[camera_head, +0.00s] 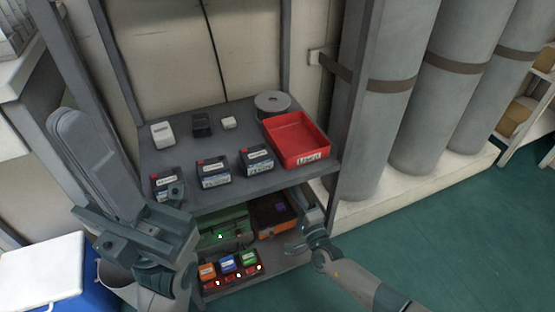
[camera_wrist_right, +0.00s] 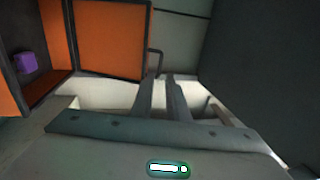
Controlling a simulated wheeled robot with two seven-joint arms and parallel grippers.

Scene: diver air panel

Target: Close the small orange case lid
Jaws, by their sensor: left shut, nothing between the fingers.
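The small orange case (camera_head: 272,213) is on the lower shelf, under the upper shelf's edge. In the right wrist view its lid (camera_wrist_right: 110,40) stands open as an orange panel with a dark rim, and a purple block (camera_wrist_right: 27,62) lies inside the case. My right gripper (camera_head: 312,212) is just right of the case. In its wrist view the two fingers (camera_wrist_right: 160,82) point towards the lid's lower right edge with a narrow gap between them; contact with the lid is unclear. My left gripper (camera_head: 175,190) is shut and empty, before the upper shelf's front left.
A green case (camera_head: 222,229) stands left of the orange one, behind a row of small coloured boxes (camera_head: 229,265). The upper shelf (camera_head: 235,185) holds black boxes, a red tray (camera_head: 312,127) and a round tin (camera_head: 272,101). A shelf post stands close right of my right gripper.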

